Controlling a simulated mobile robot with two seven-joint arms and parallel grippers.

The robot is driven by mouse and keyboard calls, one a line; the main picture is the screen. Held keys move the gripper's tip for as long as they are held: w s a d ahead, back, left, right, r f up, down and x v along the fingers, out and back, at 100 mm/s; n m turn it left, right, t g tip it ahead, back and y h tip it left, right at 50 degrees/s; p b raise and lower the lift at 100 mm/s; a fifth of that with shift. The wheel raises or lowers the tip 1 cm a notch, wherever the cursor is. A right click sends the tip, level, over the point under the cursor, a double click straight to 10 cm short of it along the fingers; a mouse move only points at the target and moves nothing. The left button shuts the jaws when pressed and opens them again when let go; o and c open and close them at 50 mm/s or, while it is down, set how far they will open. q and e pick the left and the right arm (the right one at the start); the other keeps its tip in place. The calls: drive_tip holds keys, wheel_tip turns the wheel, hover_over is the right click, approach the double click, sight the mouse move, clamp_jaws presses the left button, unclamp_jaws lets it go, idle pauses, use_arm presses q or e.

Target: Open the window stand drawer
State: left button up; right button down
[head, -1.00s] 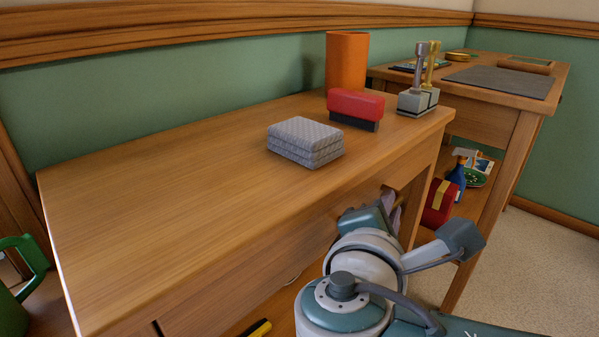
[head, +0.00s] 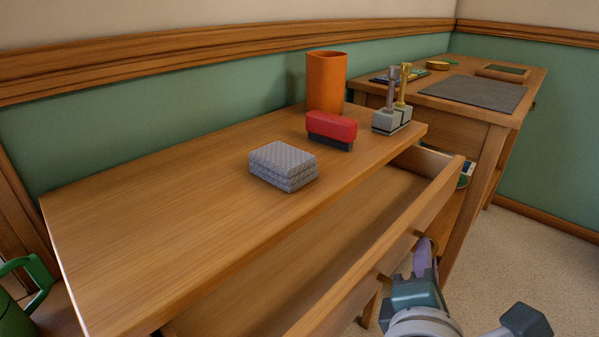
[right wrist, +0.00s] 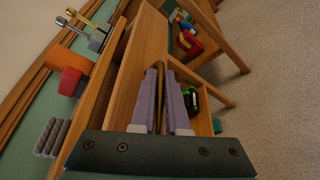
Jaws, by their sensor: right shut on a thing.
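The wooden window stand (head: 150,240) has its wide drawer (head: 330,235) pulled out, and its bare inside floor shows. The drawer front (head: 440,188) runs at a slant in the head view. My right gripper (head: 427,250) has purple fingers and is at the outer side of the drawer front, shut on the drawer handle, mostly hidden by the fingers in the head view. In the right wrist view the two fingers (right wrist: 164,75) lie on either side of a thin brown bar by the drawer front (right wrist: 150,45). My left gripper is not in view.
On the stand top are a grey folded cloth stack (head: 283,165), a red and black block (head: 331,130), an orange cup (head: 326,82) and a grey holder (head: 391,120). A second table (head: 490,115) stands behind right. Carpet (head: 530,240) on the right is clear.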

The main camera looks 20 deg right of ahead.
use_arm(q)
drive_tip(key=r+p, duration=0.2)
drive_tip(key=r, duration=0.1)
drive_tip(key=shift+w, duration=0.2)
use_arm(e)
drive_tip(key=s+d, duration=0.2)
drive_tip(key=s, duration=0.4)
drive_tip(key=shift+s+d, duration=0.2)
drive_tip(key=shift+d, duration=0.15)
drive_tip(key=c, duration=1.2)
unclamp_jaws()
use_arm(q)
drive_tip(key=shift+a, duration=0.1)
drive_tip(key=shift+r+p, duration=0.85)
use_arm(e)
drive_tip(key=v, duration=1)
